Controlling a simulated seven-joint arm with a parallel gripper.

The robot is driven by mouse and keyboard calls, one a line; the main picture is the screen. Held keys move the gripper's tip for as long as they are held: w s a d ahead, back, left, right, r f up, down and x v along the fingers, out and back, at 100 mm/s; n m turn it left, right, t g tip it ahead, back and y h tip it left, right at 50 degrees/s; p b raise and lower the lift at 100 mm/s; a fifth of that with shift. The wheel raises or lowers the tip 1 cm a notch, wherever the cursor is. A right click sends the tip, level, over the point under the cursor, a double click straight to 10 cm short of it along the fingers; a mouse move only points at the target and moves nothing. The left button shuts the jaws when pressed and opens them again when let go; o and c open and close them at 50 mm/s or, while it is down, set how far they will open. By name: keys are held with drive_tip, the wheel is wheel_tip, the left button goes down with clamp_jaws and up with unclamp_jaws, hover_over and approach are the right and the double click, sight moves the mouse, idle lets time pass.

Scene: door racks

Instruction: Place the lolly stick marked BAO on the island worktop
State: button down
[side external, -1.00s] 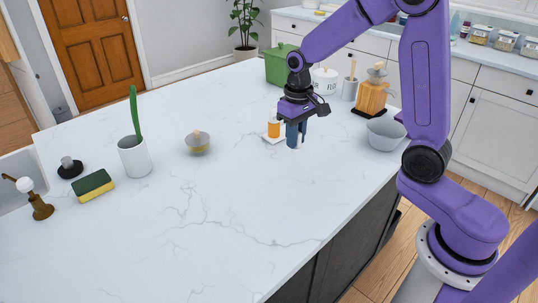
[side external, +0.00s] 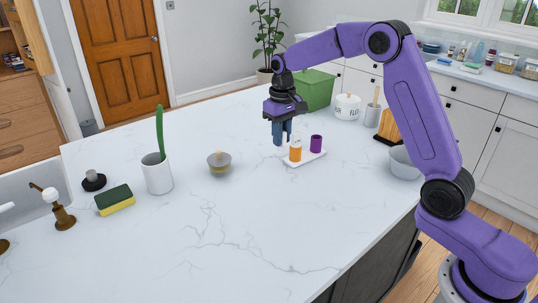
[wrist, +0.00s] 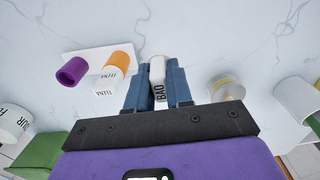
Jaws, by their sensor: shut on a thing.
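My gripper (side external: 281,136) has its blue fingers shut on a white lolly stick marked BAO (wrist: 158,78). The dark BAO letters face the wrist camera between the fingers. In the side view the gripper is just left of a white tray (side external: 310,157), low over the island worktop (side external: 240,215). I cannot tell whether the stick touches the worktop. An orange lolly (side external: 295,150) with a white, lettered end and a purple one (side external: 316,143) stand in the tray. They also show left of the fingers in the wrist view, orange (wrist: 118,61) and purple (wrist: 72,71).
A small bowl (side external: 219,165) stands left of my gripper. Farther left are a white cup (side external: 157,175) with a green handle, and a sponge (side external: 115,200). A green box (side external: 317,90), white pot (side external: 347,108) and grey bowl (side external: 402,162) stand right. The front worktop is clear.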

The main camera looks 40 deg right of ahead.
drive_tip(key=w+f, duration=0.4)
drive_tip(key=f, duration=0.1)
drive_tip(key=shift+w+f, duration=0.35)
drive_tip(key=shift+w, duration=0.05)
drive_tip(key=shift+w+f, duration=0.15)
drive_tip(key=shift+f, duration=1.55)
drive_tip(key=shift+f, duration=0.15)
drive_tip(key=c, duration=1)
unclamp_jaws()
